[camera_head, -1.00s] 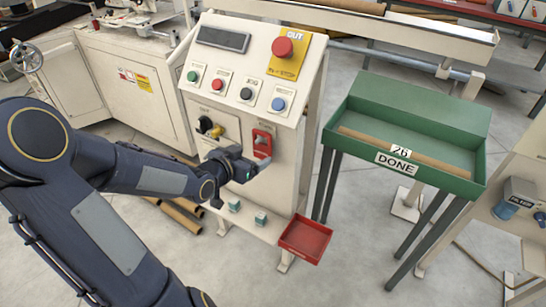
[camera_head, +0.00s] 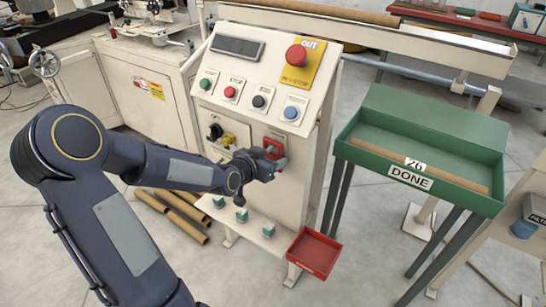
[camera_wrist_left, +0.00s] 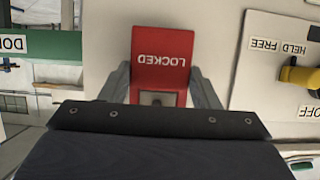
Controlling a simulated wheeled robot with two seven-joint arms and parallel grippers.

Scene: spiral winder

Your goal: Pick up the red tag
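The red tag (camera_head: 275,142) hangs on the front panel of the cream control cabinet. In the left wrist view the red tag (camera_wrist_left: 162,52) reads LOCKED, upside down, with a small metal piece at its lower end. My left gripper (camera_head: 277,160) is at the tag and covers part of it in the head view. In the wrist view the left gripper's fingers (camera_wrist_left: 161,72) are apart, one on each side of the tag. I cannot tell whether they touch its edges. My right gripper is not in view.
A yellow-handled switch (camera_head: 228,139) is left of the tag; buttons and a red emergency stop (camera_head: 297,56) are above. A red tray (camera_head: 314,253) is low at right. A green DONE bin (camera_head: 420,137) stands right. Cardboard tubes (camera_head: 178,212) lie on the floor.

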